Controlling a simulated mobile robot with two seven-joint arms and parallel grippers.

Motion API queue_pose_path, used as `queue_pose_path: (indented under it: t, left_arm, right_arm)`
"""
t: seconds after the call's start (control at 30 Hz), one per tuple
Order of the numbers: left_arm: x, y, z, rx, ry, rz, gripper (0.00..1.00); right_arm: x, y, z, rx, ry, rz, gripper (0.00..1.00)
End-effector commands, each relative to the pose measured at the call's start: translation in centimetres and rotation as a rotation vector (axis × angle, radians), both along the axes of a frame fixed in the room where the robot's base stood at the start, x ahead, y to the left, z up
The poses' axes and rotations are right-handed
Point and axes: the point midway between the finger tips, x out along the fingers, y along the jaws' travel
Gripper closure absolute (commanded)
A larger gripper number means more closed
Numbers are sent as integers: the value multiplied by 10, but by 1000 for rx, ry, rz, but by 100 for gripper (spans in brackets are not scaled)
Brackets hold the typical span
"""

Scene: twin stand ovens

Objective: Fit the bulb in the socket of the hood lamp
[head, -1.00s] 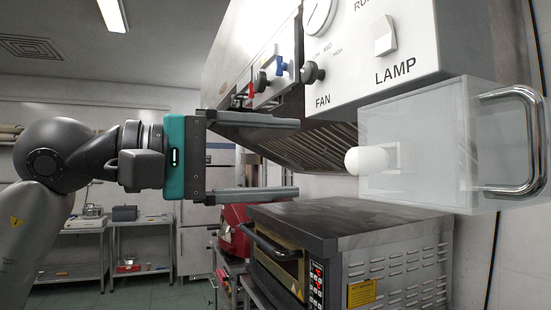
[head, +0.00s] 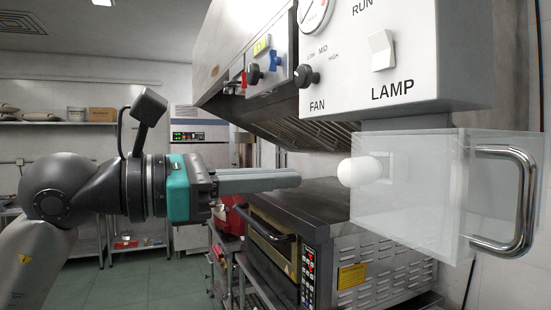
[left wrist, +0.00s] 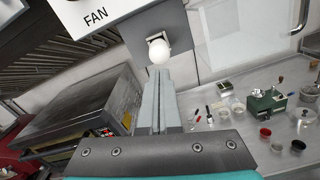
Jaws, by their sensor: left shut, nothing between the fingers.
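The white round bulb (head: 359,172) sits at the wall socket (head: 386,160) of the hood lamp, its base toward the socket; how deep it is seated I cannot tell. In the left wrist view the bulb (left wrist: 159,52) sits just beyond the fingertips, below the grey bracket of the socket (left wrist: 156,37). My left gripper (head: 299,179) is shut and empty, its fingers together and pointing right toward the bulb, with a gap between. Its fingers also show in the left wrist view (left wrist: 161,72). My right gripper is not in view.
A clear lamp cover (head: 408,205) with a metal handle (head: 524,200) stands open just right of the bulb. The hood panel (head: 430,60) with FAN knob and LAMP switch is above. An oven (head: 345,215) stands below. A bench with small items (left wrist: 235,105) shows in the wrist view.

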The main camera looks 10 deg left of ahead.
Motion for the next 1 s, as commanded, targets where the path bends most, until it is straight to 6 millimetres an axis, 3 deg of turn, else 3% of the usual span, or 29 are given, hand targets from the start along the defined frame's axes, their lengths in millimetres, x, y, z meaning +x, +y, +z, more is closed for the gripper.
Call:
queue_pose_path:
  t: [0.2,0.4,1.0]
  left_arm:
    - [0,-1,1,-176,247,3,100]
    - [0,-1,0,-255,355,5,100]
    - [32,-44,2,-268,370,4,100]
  right_arm:
    - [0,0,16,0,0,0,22]
    - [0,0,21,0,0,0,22]
    - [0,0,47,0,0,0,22]
